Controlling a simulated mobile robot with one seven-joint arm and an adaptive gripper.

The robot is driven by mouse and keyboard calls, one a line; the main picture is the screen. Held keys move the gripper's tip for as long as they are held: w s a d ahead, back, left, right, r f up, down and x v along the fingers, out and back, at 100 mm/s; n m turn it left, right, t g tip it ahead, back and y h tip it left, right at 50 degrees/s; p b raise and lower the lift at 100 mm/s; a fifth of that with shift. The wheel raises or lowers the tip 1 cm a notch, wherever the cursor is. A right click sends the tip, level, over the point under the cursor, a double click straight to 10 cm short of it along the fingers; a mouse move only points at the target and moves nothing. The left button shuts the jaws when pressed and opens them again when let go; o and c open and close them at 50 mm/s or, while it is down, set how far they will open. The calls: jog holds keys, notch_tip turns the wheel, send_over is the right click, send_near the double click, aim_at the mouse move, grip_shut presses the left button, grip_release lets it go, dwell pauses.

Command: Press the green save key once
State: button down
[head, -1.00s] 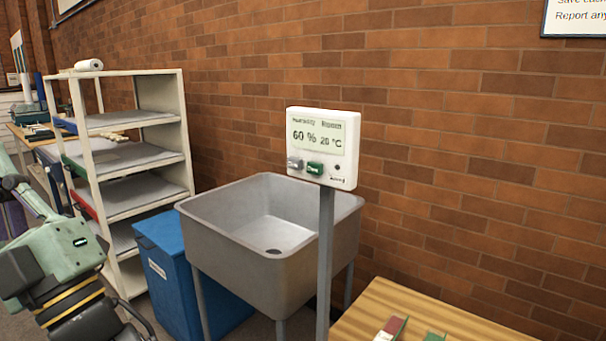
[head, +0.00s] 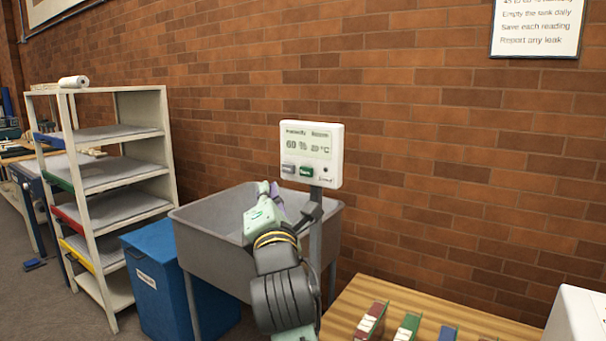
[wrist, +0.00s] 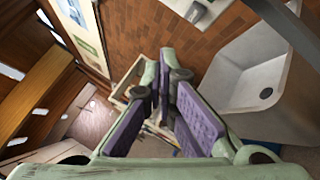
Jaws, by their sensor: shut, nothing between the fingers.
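The white monitor panel (head: 327,160) stands on a grey post in front of the brick wall. Its screen reads 60 % and about 20 °C. The green key (head: 306,171) sits below the screen, just right of a grey key (head: 288,169). My gripper (head: 270,188) is below and left of the keys, apart from them in the picture; its depth gap to the panel is hard to judge. In the wrist view my gripper (wrist: 164,72) is shut and empty, with purple pads. Part of the panel (wrist: 195,9) shows at the top edge there; I cannot tell the green key there.
A grey sink (head: 205,222) lies behind and below my arm. A blue bin (head: 150,275) and a white shelf rack (head: 95,190) stand to the left. A wooden table (head: 350,300) with coloured boxes is at the lower right. A notice (head: 537,27) hangs on the wall.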

jog(key=w+d, duration=0.5)
jog(key=w, duration=0.2)
dwell(0.6)
jog(key=shift+w+d, duration=0.15)
jog(key=shift+w, duration=0.05)
dwell(1.2)
jog(key=shift+w+d, duration=0.15)
jog(key=shift+w, duration=0.1)
jog(key=shift+w+d, duration=0.25)
jog(key=shift+w, duration=0.1)
dwell(0.7)
dwell(0.3)
jog(key=shift+s+a, duration=0.5)
jog(key=shift+s, duration=0.25)
jog(key=shift+s+a+b, duration=0.25)
jog(key=shift+s+a, duration=0.5)
jog(key=shift+s, duration=0.25)
jog(key=shift+s+a+b, duration=0.2)
jog(key=shift+s+a, duration=0.55)
jog(key=shift+s, duration=0.25)
